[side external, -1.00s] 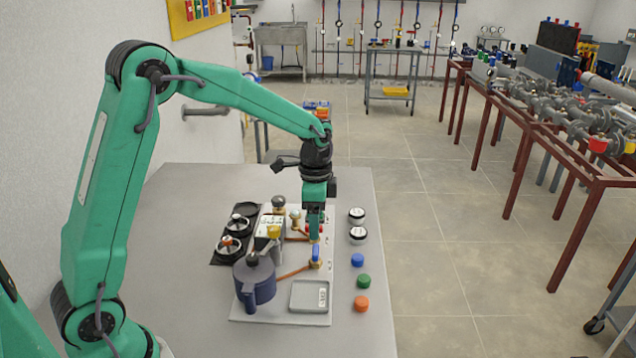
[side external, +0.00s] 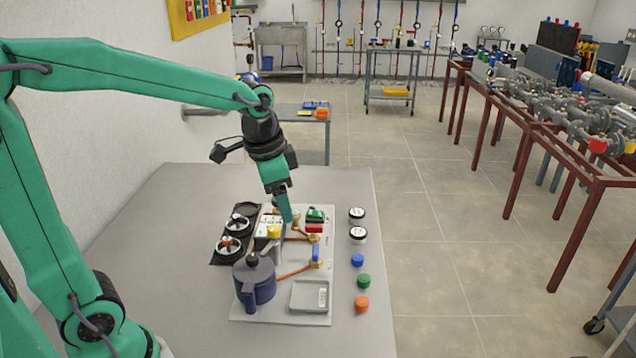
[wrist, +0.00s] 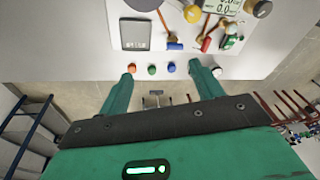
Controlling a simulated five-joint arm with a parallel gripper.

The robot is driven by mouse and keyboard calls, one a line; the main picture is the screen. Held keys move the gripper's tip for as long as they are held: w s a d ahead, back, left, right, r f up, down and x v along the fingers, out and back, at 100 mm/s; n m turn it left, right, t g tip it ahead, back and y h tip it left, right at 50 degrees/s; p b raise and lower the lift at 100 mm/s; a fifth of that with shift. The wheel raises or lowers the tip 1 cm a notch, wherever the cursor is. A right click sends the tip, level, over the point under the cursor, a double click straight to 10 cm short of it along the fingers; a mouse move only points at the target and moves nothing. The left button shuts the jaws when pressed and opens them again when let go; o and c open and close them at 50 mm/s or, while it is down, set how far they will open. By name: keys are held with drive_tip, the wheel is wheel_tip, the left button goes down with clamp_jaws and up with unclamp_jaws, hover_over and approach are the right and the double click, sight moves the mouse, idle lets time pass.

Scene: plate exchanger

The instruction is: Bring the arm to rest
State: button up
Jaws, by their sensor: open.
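The white board (side external: 248,312) carries a blue-grey pot (side external: 256,284), a grey tray (side external: 309,296), a blue-handled valve (side external: 316,254), a red piece (side external: 314,229) and a green piece (side external: 315,214).
Blue (side external: 357,260), green (side external: 363,281) and orange (side external: 361,304) caps stand right of the board, with two white-topped round parts (side external: 357,234) behind them. A black mat (side external: 222,252) with handwheels lies left. The table (side external: 170,260) is bare further left.

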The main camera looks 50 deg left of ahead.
drive_tip(key=s+r+n+t, duration=0.1)
drive_tip(key=s+n, duration=0.1)
drive_tip(key=s, duration=0.4)
drive_tip(key=s+d+r+n+t, duration=0.1)
drive_tip(key=s+n+t, duration=0.1)
drive_tip(key=s, duration=0.5)
drive_tip(key=shift+s+r+n, duration=0.2)
drive_tip(key=shift+s+n, duration=0.1)
drive_tip(key=shift+n, duration=0.3)
drive_tip(key=shift+w, duration=0.1)
idle(0.3)
